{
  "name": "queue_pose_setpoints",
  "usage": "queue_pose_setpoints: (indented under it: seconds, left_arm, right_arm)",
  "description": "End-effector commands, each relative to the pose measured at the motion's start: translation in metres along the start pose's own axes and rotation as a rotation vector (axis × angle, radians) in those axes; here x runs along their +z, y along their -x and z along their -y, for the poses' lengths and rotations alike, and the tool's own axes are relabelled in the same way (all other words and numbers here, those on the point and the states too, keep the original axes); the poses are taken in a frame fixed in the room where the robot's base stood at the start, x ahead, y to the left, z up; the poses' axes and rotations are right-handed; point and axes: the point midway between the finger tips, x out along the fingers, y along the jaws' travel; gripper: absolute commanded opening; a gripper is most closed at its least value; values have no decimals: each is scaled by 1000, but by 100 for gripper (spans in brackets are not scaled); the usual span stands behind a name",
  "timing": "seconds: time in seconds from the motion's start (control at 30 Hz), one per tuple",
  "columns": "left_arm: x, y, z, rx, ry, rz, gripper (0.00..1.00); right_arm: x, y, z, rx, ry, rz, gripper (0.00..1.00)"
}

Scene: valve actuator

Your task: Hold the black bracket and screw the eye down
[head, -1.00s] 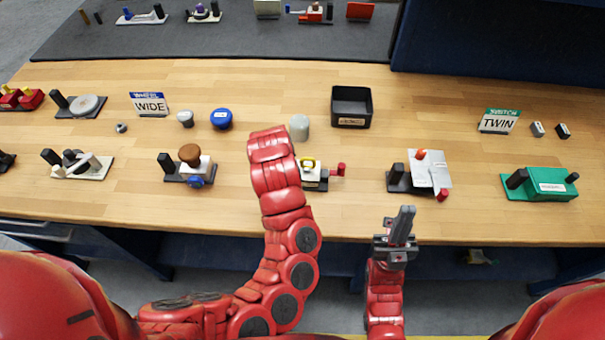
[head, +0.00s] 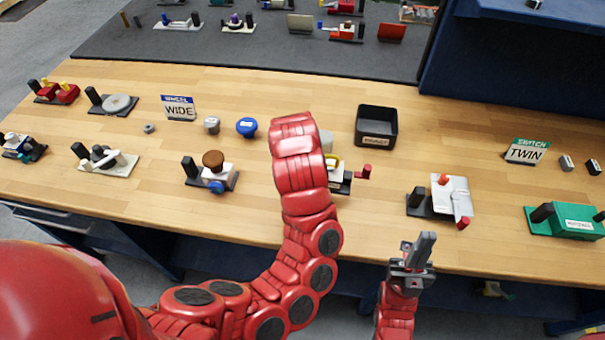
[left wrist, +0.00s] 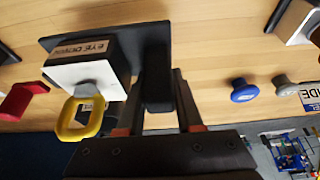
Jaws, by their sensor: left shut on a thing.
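The eye is a yellow ring (left wrist: 82,118) on a grey stem, on the white face of a dark block (left wrist: 92,65) with a tan label. The block is on a black plate, and the black bracket (left wrist: 155,55) stands up beside it. My left gripper (left wrist: 160,90) is shut on the bracket, one finger on each side. In the head view my left arm hides the gripper and much of the fixture; part of the yellow eye (head: 333,161) shows at its right. My right gripper (head: 424,248) is shut and empty, in front of the table edge, apart from the fixture.
A white-plated fixture (head: 452,196) is to the right, and a brown-knobbed one (head: 213,163) to the left. Bare wood lies between them.

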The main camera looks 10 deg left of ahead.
Motion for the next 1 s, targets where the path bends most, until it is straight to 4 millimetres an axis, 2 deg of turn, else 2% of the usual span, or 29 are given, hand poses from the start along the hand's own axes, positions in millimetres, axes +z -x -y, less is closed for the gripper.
queue_pose_setpoints:
  seconds: [0.1,0.17,0.43,1.0]
  left_arm:
    - [-5,12,-1,3,2,1,0]
    - [-4,10,0,2,0,2,0]
    - [16,-37,0,0,-2,6,0]
    - [25,-62,0,1,2,-2,0]
  right_arm:
    - [0,0,0,0,0,0,0]
    - [0,0,0,0,0,0,0]
    - [0,0,0,0,0,0,0]
    - [0,0,0,0,0,0,0]
